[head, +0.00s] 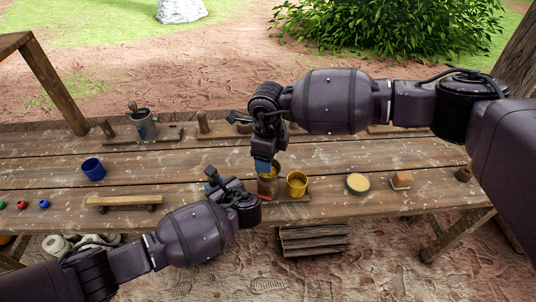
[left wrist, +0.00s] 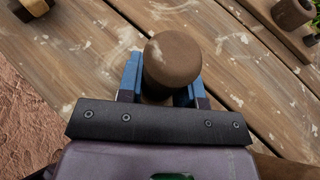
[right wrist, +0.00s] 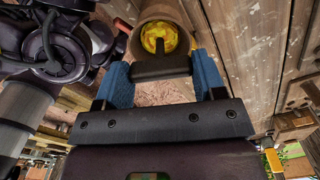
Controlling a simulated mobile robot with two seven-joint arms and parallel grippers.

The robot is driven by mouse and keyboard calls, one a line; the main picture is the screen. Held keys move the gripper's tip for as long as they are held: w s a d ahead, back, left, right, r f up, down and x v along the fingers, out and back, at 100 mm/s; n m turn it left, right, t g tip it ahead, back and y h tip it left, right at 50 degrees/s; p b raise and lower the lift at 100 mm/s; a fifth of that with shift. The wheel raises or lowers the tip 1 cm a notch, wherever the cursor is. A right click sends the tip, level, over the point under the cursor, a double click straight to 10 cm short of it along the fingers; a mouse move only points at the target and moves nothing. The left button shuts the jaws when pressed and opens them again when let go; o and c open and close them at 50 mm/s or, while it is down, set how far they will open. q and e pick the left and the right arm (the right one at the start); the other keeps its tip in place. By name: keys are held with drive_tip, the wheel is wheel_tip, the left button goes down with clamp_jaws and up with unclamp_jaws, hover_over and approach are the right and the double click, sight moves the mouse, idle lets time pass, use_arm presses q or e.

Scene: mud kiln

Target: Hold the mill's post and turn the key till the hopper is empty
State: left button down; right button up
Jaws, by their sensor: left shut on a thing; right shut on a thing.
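The mill's brown body (head: 268,186) stands near the front of the bench, partly hidden by my right gripper (head: 263,167). In the right wrist view its round hopper (right wrist: 137,42) has yellow stuff (right wrist: 160,38) inside; how deep is unclear. My right gripper (right wrist: 161,74) is shut on the dark key bar (right wrist: 160,67) by the hopper. My left gripper (left wrist: 160,85) is shut around a brown, round-topped wooden post (left wrist: 172,57). In the head view my left gripper (head: 243,194) is left of the mill, and the post is hidden there.
A yellow cup (head: 297,185) stands close right of the mill. Farther right are a round dish (head: 358,183) and a small block (head: 402,179). A blue cup (head: 93,169) and a low wooden rail (head: 124,201) are at the left. Dark steps (head: 313,239) stand below the front edge.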

drive_tip(key=shift+m, duration=0.7)
drive_tip(key=o, duration=0.9)
wheel_tip(320, 180, up, 12)
idle(0.5)
